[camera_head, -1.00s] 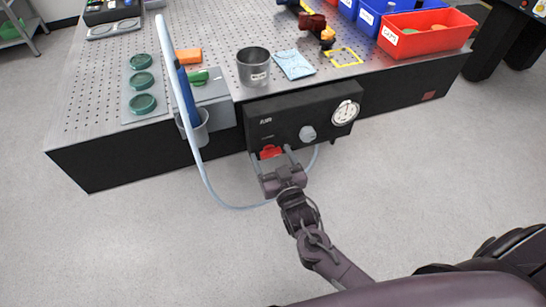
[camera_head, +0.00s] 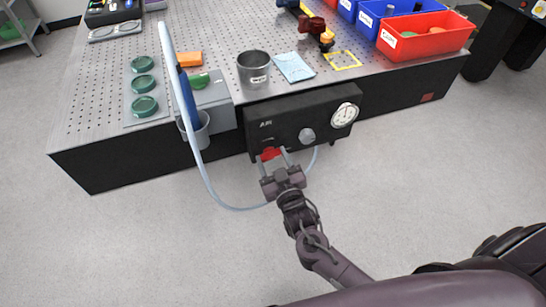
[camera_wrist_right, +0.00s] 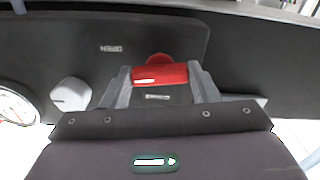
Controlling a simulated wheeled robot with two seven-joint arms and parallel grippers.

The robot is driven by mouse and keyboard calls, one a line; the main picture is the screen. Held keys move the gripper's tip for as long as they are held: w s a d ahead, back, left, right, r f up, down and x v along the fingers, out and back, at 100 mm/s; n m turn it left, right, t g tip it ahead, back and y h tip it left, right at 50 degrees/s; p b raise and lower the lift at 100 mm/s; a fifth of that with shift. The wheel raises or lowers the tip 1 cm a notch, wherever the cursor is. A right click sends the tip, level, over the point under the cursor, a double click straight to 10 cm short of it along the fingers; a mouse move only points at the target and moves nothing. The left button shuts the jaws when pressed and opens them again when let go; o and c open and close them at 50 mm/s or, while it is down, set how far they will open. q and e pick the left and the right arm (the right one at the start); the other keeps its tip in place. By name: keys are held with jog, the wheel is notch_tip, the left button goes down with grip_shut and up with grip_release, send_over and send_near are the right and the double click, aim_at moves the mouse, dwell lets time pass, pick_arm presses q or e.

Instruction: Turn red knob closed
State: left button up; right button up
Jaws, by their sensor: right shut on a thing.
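The red knob (camera_head: 270,153) is on the front of the black air panel (camera_head: 290,112), at its lower left. In the right wrist view the red knob (camera_wrist_right: 160,75) shows as a horizontal red bar with a rounded red hub above it. My right gripper (camera_head: 273,157) reaches it from the front. Its two fingers stand at the two ends of the bar and are shut on it in the right wrist view (camera_wrist_right: 161,82). Small labels sit above and below the knob, but I cannot read them surely. My left gripper is not in view.
A grey knob (camera_head: 306,135) and a round gauge (camera_head: 344,114) sit right of the red knob. A pale hose (camera_head: 207,180) loops below the panel near my right gripper. A metal cup (camera_head: 253,70) stands on the perforated table above. The floor in front is clear.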

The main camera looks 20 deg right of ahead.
jog(key=n+p, duration=0.2)
jog(key=n, duration=0.1)
jog(key=shift+r+n, duration=0.15)
jog(key=shift+n, duration=0.25)
jog(key=n+p, duration=0.2)
jog(key=n, duration=0.2)
jog(key=n+p, duration=0.2)
jog(key=n, duration=0.2)
jog(key=shift+n, duration=0.4)
jog(key=shift+n+p, duration=0.8)
jog(key=shift+n, duration=0.9)
jog(key=shift+f, duration=0.2)
jog(key=o, duration=1)
jog(key=s, duration=0.7)
jog(key=shift+s+d, duration=0.15)
jog(key=shift+s, duration=0.25)
